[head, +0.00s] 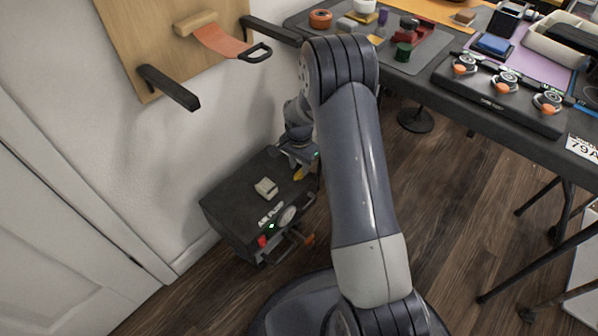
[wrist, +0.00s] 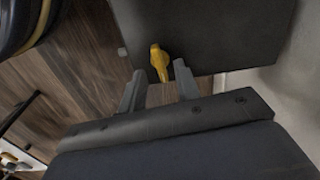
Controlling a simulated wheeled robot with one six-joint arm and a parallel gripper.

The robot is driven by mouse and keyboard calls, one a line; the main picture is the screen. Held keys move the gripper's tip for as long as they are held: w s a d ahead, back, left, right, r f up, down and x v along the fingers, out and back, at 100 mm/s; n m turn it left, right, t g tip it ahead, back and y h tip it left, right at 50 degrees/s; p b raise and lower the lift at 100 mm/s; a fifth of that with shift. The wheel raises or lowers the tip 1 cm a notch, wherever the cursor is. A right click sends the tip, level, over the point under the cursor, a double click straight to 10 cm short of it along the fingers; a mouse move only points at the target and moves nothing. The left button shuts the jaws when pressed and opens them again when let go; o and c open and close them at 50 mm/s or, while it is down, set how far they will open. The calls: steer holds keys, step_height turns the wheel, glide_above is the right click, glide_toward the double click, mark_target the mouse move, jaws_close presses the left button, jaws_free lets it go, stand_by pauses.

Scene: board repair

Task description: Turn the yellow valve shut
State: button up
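The yellow valve (wrist: 159,62) is a small lever handle at the edge of a black box (wrist: 215,30), seen in the wrist view. In the head view the valve (head: 299,174) shows as a small yellow spot on the right part of the box (head: 228,205) on the floor. My gripper (wrist: 158,72) is open, with one finger on each side of the valve's lower end. A gap shows between the lever and each finger. In the head view my gripper (head: 300,155) is partly hidden behind my arm.
The box stands by the white wall, with a gauge (head: 287,216), a red button (head: 262,241) and a pale block (head: 266,188). A wooden board (head: 150,45) with black brackets hangs above. A cluttered work table (head: 440,85) stands at the right. Wooden floor lies clear between.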

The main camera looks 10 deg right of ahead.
mark_target(299, 174)
steer(key=shift+f, duration=1.15)
jaws_close()
